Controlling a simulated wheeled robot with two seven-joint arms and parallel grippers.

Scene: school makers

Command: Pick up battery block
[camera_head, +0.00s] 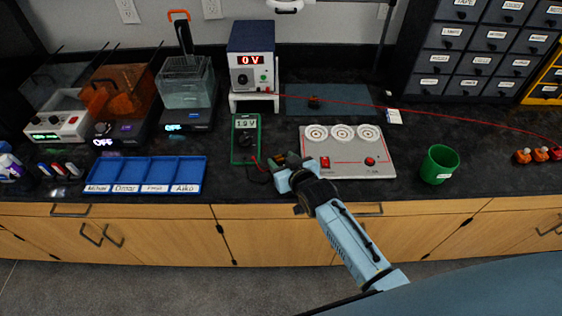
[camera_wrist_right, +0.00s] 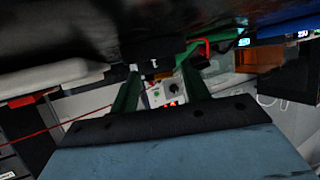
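My right gripper (camera_head: 283,164) is low at the front of the dark bench, between the green multimeter and the white board. A small dark block (camera_head: 291,157), likely the battery block, shows just beside its fingertips and is mostly hidden. In the right wrist view, the two green fingers of the right gripper (camera_wrist_right: 160,72) stand apart, with a dark block with a tan part (camera_wrist_right: 158,76) between or just beyond their tips. Contact on both sides is unclear. My left gripper is not in view.
The multimeter (camera_head: 245,139) with red leads stands close on the left; the white board (camera_head: 347,165) with round sockets is close on the right. The power supply (camera_head: 251,57) reads 0 V behind. A blue tray (camera_head: 146,187) and green cup (camera_head: 439,164) stand farther out.

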